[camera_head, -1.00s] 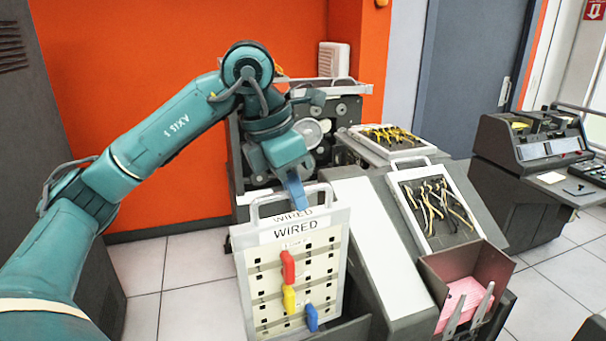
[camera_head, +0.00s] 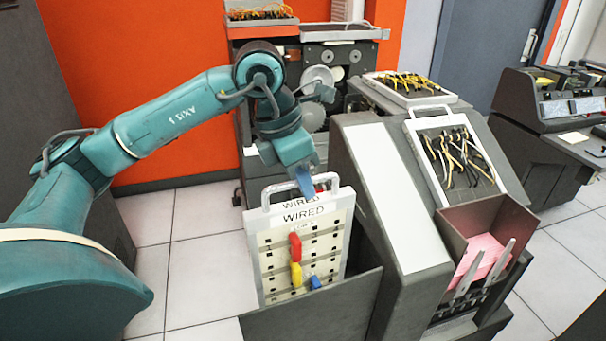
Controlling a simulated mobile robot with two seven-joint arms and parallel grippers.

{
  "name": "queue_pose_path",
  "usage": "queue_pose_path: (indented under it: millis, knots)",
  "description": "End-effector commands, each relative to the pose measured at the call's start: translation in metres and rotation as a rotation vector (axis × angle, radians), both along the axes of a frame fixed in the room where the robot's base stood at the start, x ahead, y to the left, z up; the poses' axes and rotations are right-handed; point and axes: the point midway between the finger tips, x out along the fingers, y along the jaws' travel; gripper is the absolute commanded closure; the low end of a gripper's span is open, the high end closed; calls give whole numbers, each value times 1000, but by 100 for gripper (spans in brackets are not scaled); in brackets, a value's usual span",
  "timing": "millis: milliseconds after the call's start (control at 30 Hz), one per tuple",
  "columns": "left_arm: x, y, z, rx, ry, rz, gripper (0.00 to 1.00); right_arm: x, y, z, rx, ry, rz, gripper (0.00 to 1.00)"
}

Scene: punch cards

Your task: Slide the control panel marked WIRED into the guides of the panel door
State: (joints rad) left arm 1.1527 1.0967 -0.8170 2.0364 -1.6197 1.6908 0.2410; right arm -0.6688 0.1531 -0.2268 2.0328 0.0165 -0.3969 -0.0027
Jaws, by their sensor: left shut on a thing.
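The control panel marked WIRED (camera_head: 327,242) is a pale upright plate with rows of dark sockets and a handle on top. Red, yellow and blue plugs sit in its face. The WIRED lettering appears twice, one line above the other. My left gripper (camera_head: 305,185) is shut on the panel's top handle, from above. The dark grey panel door (camera_head: 312,318) stands in front of the panel's bottom edge and hides it, along with part of the blue plug. Whether the panel's edges are in the guides cannot be told. My right gripper is not in view.
A grey machine with a white sloping top (camera_head: 393,200) stands close to the right of the panel. A tray of wires (camera_head: 436,168), a pink-lined bin (camera_head: 445,240) and metal prongs (camera_head: 497,262) are farther right. Tiled floor (camera_head: 205,260) is clear on the left.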

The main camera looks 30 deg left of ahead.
Motion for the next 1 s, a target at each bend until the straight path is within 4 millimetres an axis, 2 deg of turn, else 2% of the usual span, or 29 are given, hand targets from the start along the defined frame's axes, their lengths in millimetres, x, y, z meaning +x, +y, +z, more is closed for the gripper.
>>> queue_pose_path:
  millis: [200, 400, 1000]
  knots:
    - [1, 0, -13, -2, -9, 1, 100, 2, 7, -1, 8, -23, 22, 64]
    - [1, 0, -13, -2, -9, 1, 100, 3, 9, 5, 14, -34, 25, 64]
    - [1, -1, -13, -17, 1, 1, 100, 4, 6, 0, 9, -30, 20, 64]
